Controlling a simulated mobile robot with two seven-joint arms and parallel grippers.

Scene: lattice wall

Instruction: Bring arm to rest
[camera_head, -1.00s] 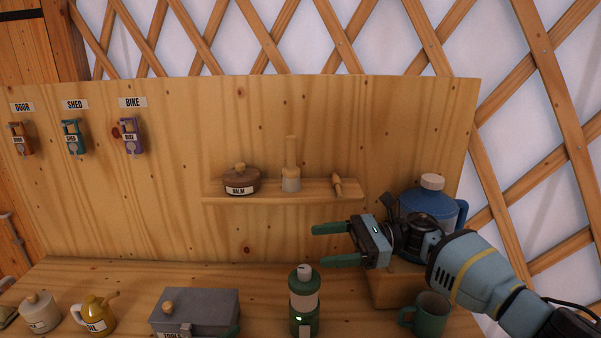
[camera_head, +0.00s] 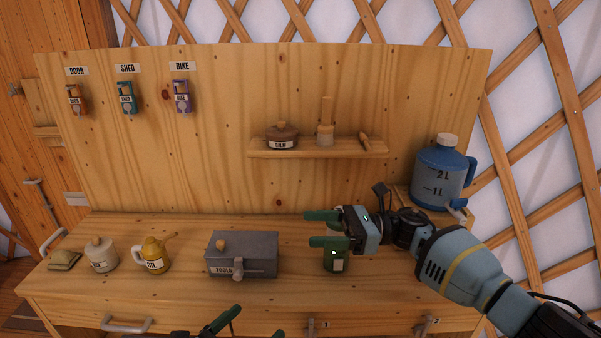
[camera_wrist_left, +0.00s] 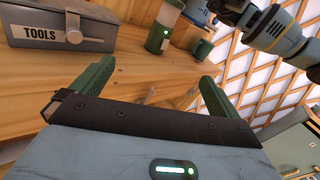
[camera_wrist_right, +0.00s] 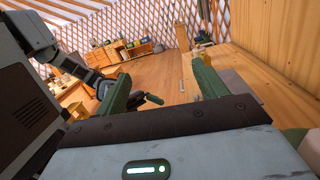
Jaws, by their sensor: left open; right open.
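My right gripper (camera_head: 310,228) comes in from the right in the head view. Its green fingers are spread and empty, pointing left above the workbench (camera_head: 300,290). It partly hides a green lantern-like bottle (camera_head: 336,262). My left gripper (camera_head: 254,322) shows only at the bottom edge of the head view, in front of the bench. In the left wrist view its fingers (camera_wrist_left: 156,72) are apart with nothing between them, near the bench front. In the right wrist view the fingers (camera_wrist_right: 162,72) are also apart and empty.
On the bench stand a grey tools box (camera_head: 242,255), a yellow oil can (camera_head: 154,256), a pale jar (camera_head: 101,257) and a blue jug (camera_head: 438,178) at right. A shelf (camera_head: 315,152) holds a balm pot. Three padlocks hang at upper left. Drawer handles (camera_head: 126,325) stick out in front.

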